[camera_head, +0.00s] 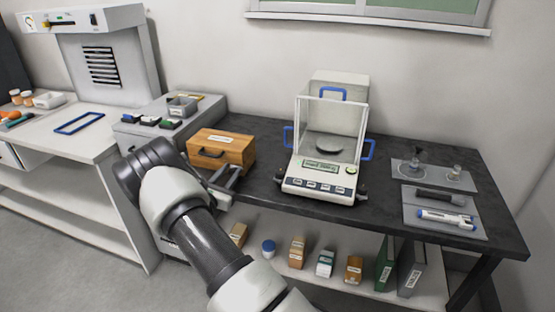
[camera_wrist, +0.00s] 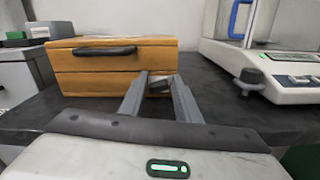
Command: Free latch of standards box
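The standards box is a brown wooden box (camera_head: 222,148) at the left end of the dark table, with a pale label on top. In the wrist view, its front (camera_wrist: 90,82) shows a black handle (camera_wrist: 105,51) and a seam below the lid. My gripper (camera_head: 228,178) is at the box's front right. Its two grey fingers (camera_wrist: 157,76) are apart and point at the lower right of the box front. A small dark grey piece, perhaps the latch (camera_wrist: 160,86), shows between the fingertips. I cannot tell whether the fingers touch it.
A balance with a glass draft shield (camera_head: 325,145) stands right of the box. Grey mats with small items (camera_head: 470,222) lie at the table's right. A grey cabinet (camera_head: 150,130) stands left of the box. A lower shelf (camera_head: 330,278) holds bottles, small boxes and binders.

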